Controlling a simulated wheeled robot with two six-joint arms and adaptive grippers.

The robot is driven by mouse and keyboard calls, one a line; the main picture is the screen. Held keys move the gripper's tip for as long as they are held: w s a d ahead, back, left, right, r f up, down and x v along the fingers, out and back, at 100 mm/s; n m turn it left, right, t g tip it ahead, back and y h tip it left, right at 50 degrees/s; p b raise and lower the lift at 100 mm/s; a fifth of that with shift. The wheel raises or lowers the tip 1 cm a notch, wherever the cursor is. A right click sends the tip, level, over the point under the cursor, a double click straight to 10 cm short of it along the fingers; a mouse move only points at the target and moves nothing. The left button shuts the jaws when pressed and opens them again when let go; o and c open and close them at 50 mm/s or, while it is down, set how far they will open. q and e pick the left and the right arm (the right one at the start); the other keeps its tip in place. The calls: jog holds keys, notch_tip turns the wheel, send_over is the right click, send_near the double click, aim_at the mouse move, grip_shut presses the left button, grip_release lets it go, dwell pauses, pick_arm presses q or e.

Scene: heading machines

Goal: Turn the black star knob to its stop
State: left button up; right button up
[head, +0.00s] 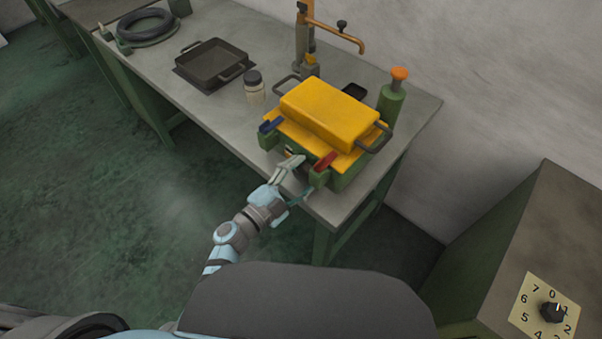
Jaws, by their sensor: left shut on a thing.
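My left gripper (294,170) reaches the front of a green fixture (347,178), between its blue lever and its red lever. Its fingers are shut on a small part low on the front face, which I take to be the black star knob; fingers and fixture hide nearly all of it, so its angle cannot be read. A yellow block-shaped part with dark handles (331,112) lies on top of the fixture. My right gripper is not in view.
The blue lever (270,125) and red lever (325,162) flank the gripper. A green bottle with orange cap (391,98), a jar (254,88) and a dark tray (211,64) stand on the bench. A separate black dial knob (552,313) sits on a numbered plate at lower right.

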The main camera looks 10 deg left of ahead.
pick_arm(q)
jog(key=shift+m, duration=0.9)
jog(key=o, duration=1.2)
jog(key=shift+f, duration=0.1)
jog(key=shift+c, duration=0.2)
